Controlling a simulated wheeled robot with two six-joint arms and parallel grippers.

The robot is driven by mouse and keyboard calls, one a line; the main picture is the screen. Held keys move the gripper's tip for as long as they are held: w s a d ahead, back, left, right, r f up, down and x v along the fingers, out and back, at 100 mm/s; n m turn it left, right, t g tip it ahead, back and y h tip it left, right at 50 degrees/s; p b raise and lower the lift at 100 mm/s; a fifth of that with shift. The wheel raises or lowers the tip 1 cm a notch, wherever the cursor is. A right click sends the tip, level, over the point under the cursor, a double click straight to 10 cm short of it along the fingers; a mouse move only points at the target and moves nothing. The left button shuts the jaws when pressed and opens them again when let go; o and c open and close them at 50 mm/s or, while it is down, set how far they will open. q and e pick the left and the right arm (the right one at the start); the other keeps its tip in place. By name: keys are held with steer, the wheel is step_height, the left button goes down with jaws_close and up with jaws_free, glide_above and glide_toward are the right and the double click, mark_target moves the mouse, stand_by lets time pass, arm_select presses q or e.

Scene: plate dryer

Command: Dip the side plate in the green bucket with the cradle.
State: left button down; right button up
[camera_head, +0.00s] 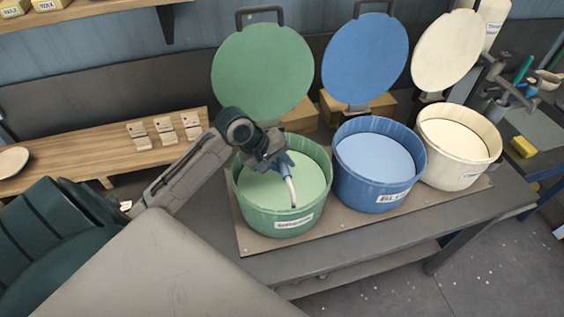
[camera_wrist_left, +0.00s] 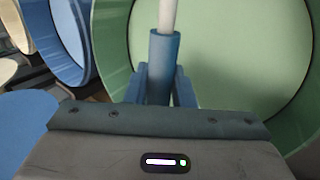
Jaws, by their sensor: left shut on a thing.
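My left gripper (camera_head: 283,160) is over the green bucket (camera_head: 282,224), inside its rim line. It is shut on the blue grip of the cradle (camera_head: 291,187). The cradle's pale shaft slants down to the light green liquid. Its lower end is hidden or under the surface, so I cannot tell whether the side plate is on it. In the left wrist view, the cradle's blue grip (camera_wrist_left: 163,65) stands between my fingers, with the green bucket (camera_wrist_left: 114,60) behind. A pale plate (camera_head: 13,160) lies on the wooden bench at far left; I cannot tell if it is the side plate.
The blue bucket (camera_head: 350,190) and cream bucket (camera_head: 440,170) stand to the right of the green one. Their raised round lids, and the green lid (camera_head: 262,75), stand behind. Several small wooden holders (camera_head: 164,131) sit on the bench (camera_head: 85,158). Tools crowd the far right.

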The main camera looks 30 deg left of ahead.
arm_select(q)
steer(key=shift+r+p, duration=0.9)
steer(key=shift+r, duration=0.1)
steer(key=shift+r+p, duration=1.35)
steer(key=shift+r, duration=2.2)
step_height(320, 180, up, 7)
